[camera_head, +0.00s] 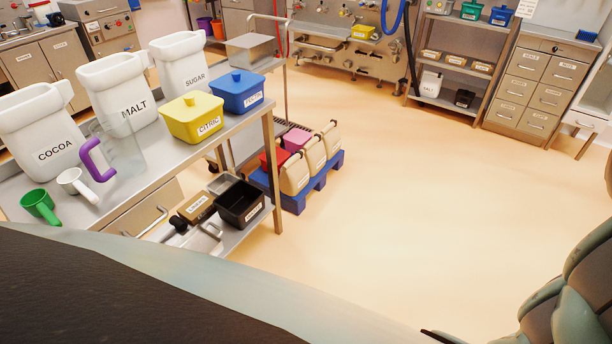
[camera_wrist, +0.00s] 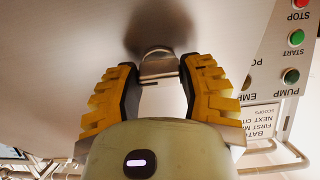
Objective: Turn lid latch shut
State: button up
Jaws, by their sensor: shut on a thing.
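The lid latch (camera_wrist: 158,67) is a small metal tab with a rounded loop, standing out from a smooth grey metal surface (camera_wrist: 60,40) in the wrist view. My gripper (camera_wrist: 158,78) has two yellow-and-black fingers, one on each side of the latch, and is shut on it. The latch's far end and its catch are hard to make out in the shadow.
In the wrist view, a panel with red and green buttons (camera_wrist: 294,38) is close at right, with pipes below. In the head view, a steel table (camera_head: 235,125) with jars and tubs stands left; a blue pallet (camera_head: 300,198) is beside it. The floor (camera_head: 400,200) is clear.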

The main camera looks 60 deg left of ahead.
jog(key=c, duration=0.4)
jog(key=shift+f, duration=0.1)
jog(key=shift+c, duration=0.2)
